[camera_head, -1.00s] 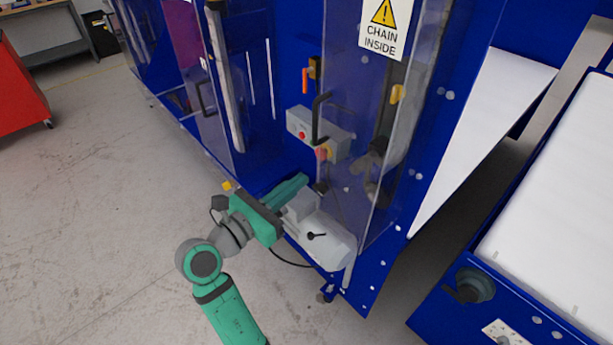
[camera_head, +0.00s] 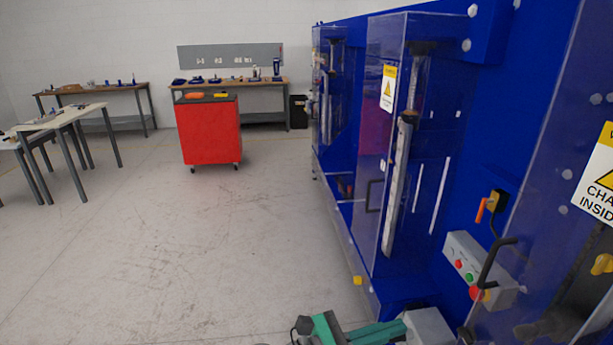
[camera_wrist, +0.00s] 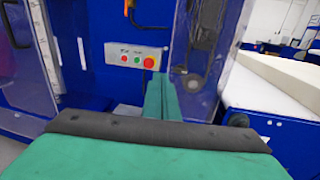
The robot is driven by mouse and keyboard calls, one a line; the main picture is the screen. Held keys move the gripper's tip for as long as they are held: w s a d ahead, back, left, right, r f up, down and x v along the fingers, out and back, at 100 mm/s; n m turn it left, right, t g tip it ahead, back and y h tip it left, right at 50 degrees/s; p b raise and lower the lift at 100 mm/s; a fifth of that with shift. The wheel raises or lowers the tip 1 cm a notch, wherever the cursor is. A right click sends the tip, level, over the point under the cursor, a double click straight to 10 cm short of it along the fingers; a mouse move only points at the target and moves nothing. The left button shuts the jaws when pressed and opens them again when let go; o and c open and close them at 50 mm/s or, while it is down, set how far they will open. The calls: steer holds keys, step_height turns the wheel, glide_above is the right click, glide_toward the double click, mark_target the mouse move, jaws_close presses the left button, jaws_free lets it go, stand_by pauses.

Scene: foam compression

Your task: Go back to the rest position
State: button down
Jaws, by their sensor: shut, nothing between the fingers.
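My gripper (camera_wrist: 162,95) shows in the wrist view as green fingers shut together, with nothing between them. Its fingers point toward the blue machine (camera_wrist: 90,45) and a grey control box (camera_wrist: 134,56) with red and green buttons. I cannot tell the exact gap to the box, but no contact shows. In the head view only part of my green arm end shows at the bottom edge, below the control box (camera_head: 478,270). The rest of my arm is out of that view.
The blue machine (camera_head: 475,130) with clear doors fills the right side. A red cabinet on wheels (camera_head: 209,132) stands at the back, before a workbench (camera_head: 262,84). Tables stand at the far left. The grey floor (camera_head: 200,240) in the middle is clear. White slabs (camera_wrist: 275,85) lie at the right.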

steer(key=s+a+f+t+y, duration=0.1)
steer(key=a+f+t+y, duration=0.3)
steer(key=f, duration=0.6)
steer(key=a+f+t+y, duration=0.4)
steer(key=f, duration=0.6)
steer(key=s+a+f+m+t+y, duration=0.1)
steer(key=s+a+f+m+y, duration=0.6)
steer(key=s, duration=0.3)
steer(key=s+a+r+m+t+y, duration=0.1)
steer(key=s+a+r+m, duration=0.1)
steer(key=s+m, duration=0.4)
steer(key=s+a+r+m+t+y, duration=0.1)
steer(key=s+a+r+m, duration=0.1)
steer(key=s+r+m, duration=0.2)
steer(key=s+m, duration=0.3)
steer(key=s, duration=0.4)
steer(key=shift+s, duration=0.35)
